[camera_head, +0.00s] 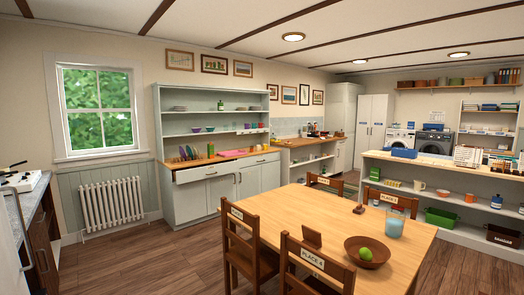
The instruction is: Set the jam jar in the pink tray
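A flat pink item (232,153), which looks like the pink tray, lies on the wooden counter of the pale green dresser (196,181) against the back wall. It is far off and small, and I cannot see anything standing in it. I cannot make out a jam jar for certain anywhere in this view. Neither of my grippers is in view.
A wooden table (390,245) with chairs (250,238) stands in front at the right, holding a brown bowl (352,247) with a green fruit and a blue glass (394,225). A long shelf unit (450,172) stands behind it. Wooden floor (150,255) is clear before the dresser.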

